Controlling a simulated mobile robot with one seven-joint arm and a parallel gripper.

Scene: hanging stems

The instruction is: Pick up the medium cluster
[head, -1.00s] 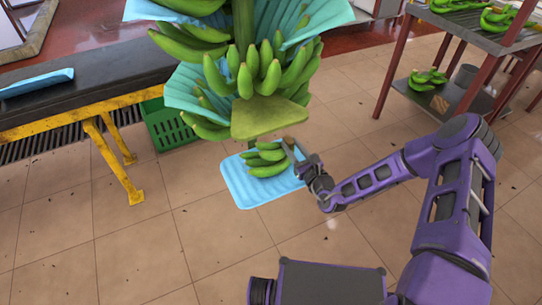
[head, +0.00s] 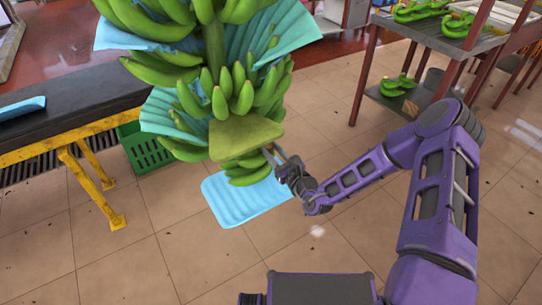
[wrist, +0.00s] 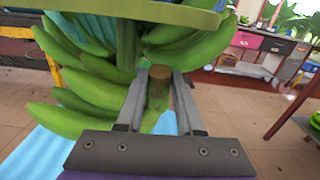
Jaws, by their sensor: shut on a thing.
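A cluster of green bananas (head: 248,170) sits under the flat yellow-green slab at the bottom of the hanging stem (head: 215,50). My gripper (head: 272,153) reaches in from the right and is shut on the cluster's stub. In the wrist view, my gripper (wrist: 163,78) has one finger on each side of the brown-topped stub (wrist: 158,92). Green fingers (wrist: 85,90) spread to the left behind it. The slab hides the cluster's top in the head view.
The yellow-green slab (head: 243,138) is close above the cluster. A light blue padded mat (head: 240,208) lies below. A yellow-legged conveyor (head: 75,125) and green crate (head: 147,150) are at left. A rack (head: 400,105) with bananas stands at right.

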